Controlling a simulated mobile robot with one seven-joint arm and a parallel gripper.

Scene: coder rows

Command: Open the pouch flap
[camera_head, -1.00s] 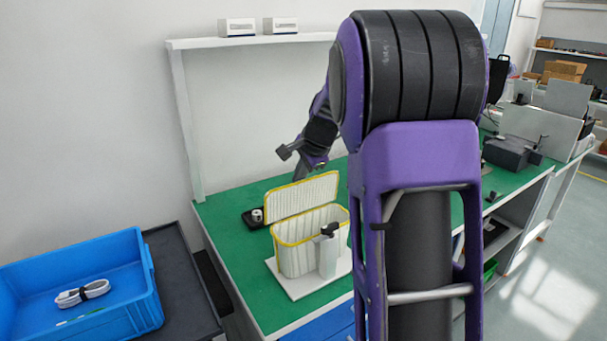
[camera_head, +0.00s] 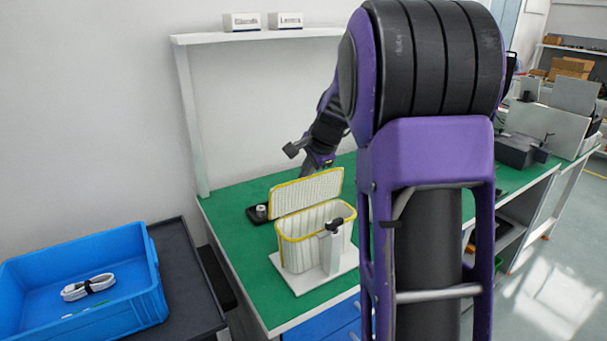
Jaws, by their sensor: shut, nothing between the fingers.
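The pouch (camera_head: 300,247) is a pale striped box-like container with a yellow rim. It stands on a white base plate (camera_head: 313,282) on the green table. Its flap (camera_head: 307,193), pale with a yellow edge, stands raised at the back of the opening and leans. My gripper (camera_head: 318,168) is behind and just above the flap's upper right edge. Its fingertips are small and partly hidden, and I cannot tell whether they touch the flap. It holds nothing that I can see.
A white post with a dark clamp (camera_head: 332,245) stands at the pouch's front right. A black item (camera_head: 257,214) lies left of the flap. A blue bin (camera_head: 84,283) with a bundled white cable (camera_head: 88,287) stands at left. Green table (camera_head: 228,207) is bare at back left.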

